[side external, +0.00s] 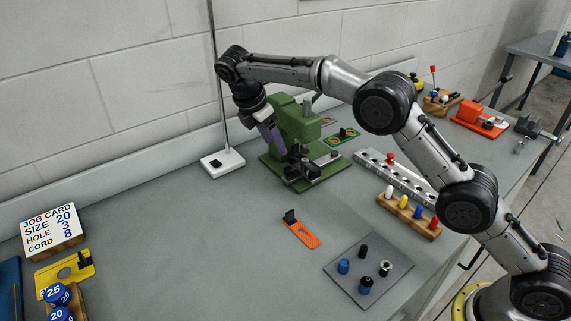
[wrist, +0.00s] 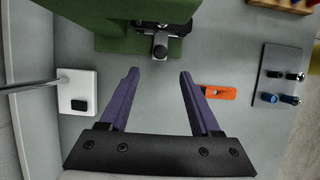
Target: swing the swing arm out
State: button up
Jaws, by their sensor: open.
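A green machine (side external: 300,124) stands on a green base against the back of the bench. It also shows at the top of the wrist view (wrist: 125,12). Dark metal parts (side external: 300,163) sit low on its front, and a small grey-and-black arm-like part (wrist: 160,45) sticks out from it. I cannot tell for certain which part is the swing arm. My gripper (wrist: 159,74) has purple fingers, spread apart with nothing between them. The protruding part lies just beyond the fingertips, between their lines. In the side view my gripper (side external: 272,140) points down at the left side of the machine.
A white block with a tall pole (side external: 222,163) stands left of the machine. An orange tag (side external: 300,230) lies in front. A dark plate (side external: 367,268) with several small cylinders, a wooden peg rack (side external: 408,217) and a metal rail (side external: 395,176) are right.

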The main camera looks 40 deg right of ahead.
aim_at(288, 169)
jog(key=x, duration=1)
jog(key=shift+d+r, duration=0.1)
grip_shut()
dwell(1.1)
